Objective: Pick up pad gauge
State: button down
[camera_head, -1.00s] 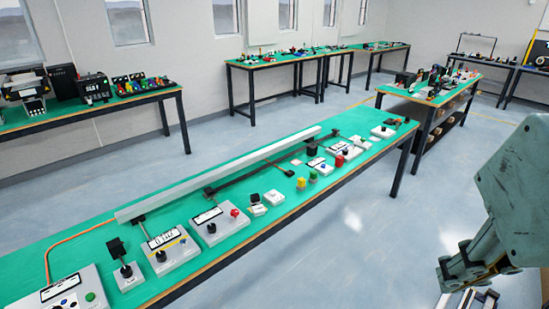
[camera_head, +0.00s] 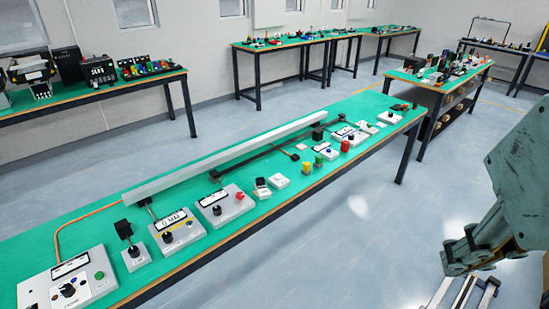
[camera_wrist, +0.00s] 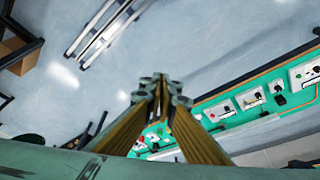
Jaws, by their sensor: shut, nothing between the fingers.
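My gripper (camera_head: 455,263) hangs at the right of the head view, over the floor in front of the green bench (camera_head: 60,245). In the wrist view my gripper (camera_wrist: 161,88) has its fingertips together, with nothing seen between them. I cannot tell for sure which thing is the pad gauge. Small pieces on the bench include a white block (camera_head: 279,181) and a dark-and-white piece (camera_head: 262,189) beside it. The gripper is well apart from them all.
Control boxes with knobs and buttons (camera_head: 177,230) line the bench. A long grey bar (camera_head: 230,155) runs behind them. A second bench (camera_head: 440,75) stands at the back right. Metal rails (camera_head: 465,294) lie on the floor below my arm. Open floor surrounds the bench.

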dwell(0.4)
jog(key=c, duration=1.1)
grip_release()
jog(key=shift+o, duration=0.2)
jog(key=shift+w, duration=0.1)
